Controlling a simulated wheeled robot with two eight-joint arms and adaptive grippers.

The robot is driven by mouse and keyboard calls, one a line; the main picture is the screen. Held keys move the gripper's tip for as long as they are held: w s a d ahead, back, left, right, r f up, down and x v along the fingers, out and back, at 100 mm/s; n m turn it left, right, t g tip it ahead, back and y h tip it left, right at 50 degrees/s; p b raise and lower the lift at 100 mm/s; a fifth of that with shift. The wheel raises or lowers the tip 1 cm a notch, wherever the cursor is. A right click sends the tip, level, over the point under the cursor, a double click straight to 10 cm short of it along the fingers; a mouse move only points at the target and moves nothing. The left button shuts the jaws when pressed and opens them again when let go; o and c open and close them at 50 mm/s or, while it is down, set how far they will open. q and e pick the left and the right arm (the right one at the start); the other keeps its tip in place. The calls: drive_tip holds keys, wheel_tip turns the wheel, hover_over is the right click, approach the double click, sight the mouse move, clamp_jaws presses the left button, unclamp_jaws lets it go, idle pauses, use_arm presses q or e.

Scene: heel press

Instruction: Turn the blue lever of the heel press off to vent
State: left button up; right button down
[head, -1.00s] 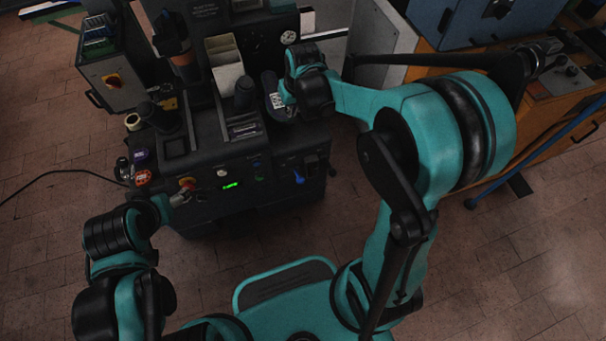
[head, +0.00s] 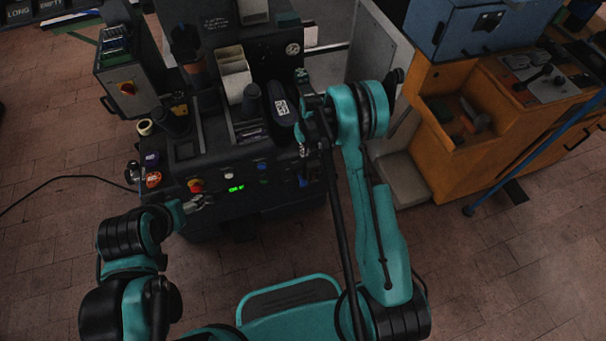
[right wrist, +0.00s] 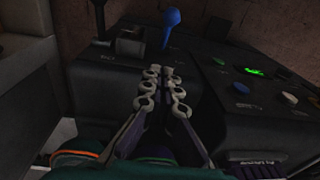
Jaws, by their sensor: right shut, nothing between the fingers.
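The heel press (head: 275,182) is a dark machine with a front panel. Its blue lever (head: 303,181) shows as a small blue spot low on the right of that panel. In the right wrist view the blue lever (right wrist: 172,18) has a rounded knob on a thin stem at the top. My right gripper (head: 303,150) is shut and empty, just above the lever in the head view. In the right wrist view its fingertips (right wrist: 164,78) are together, below the lever and apart from it. My left gripper (head: 200,202) is by the panel's left side; its opening is unclear.
A green display (head: 236,188) and a red knob on yellow (head: 195,186) are on the panel. In the right wrist view a dark switch (right wrist: 130,44) stands beside the lever. An orange bench (head: 450,175) stands to the right. Brick floor is clear in front.

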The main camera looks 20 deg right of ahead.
drive_tip(key=shift+f, duration=0.1)
drive_tip(key=b, duration=0.5)
hover_over(301, 177)
drive_tip(key=w+d, duration=0.1)
drive_tip(key=w, duration=0.1)
drive_tip(key=f, duration=1)
drive_tip(key=shift+s+f, duration=0.2)
drive_tip(key=shift+f, duration=0.1)
drive_tip(key=shift+s+a+f, duration=0.25)
drive_tip(key=shift+s+f, duration=0.45)
drive_tip(key=shift+f, duration=0.2)
drive_tip(key=shift+s+a+f+b, duration=0.1)
drive_tip(key=shift+s+f+b, duration=0.15)
drive_tip(key=shift+f+b, duration=0.15)
